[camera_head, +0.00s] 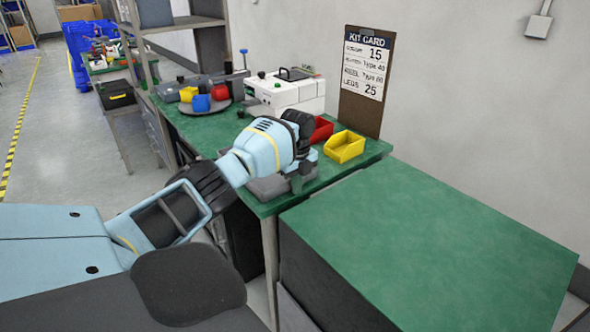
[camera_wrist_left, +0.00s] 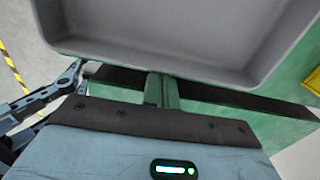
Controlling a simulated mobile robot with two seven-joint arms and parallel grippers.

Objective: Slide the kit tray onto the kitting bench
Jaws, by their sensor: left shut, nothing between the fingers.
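The kit tray (camera_head: 268,190) is a shallow grey tray at the near edge of the far green-topped bench (camera_head: 215,130), partly hidden by my left arm. In the left wrist view the tray (camera_wrist_left: 165,52) fills the top, its near wall facing my gripper. My left gripper (camera_head: 301,182) points down at the tray's right side; in the wrist view its fingers (camera_wrist_left: 160,90) are together just outside that wall, with nothing between them. I cannot tell whether they touch the wall. My right gripper is not in view. Which green top is the kitting bench is not marked.
A bare green-topped surface (camera_head: 440,240) fills the front right. Yellow (camera_head: 344,147) and red (camera_head: 321,129) bins stand beside the tray. A white machine (camera_head: 285,93), a round tray of coloured parts (camera_head: 204,104) and a kit card (camera_head: 366,75) are behind.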

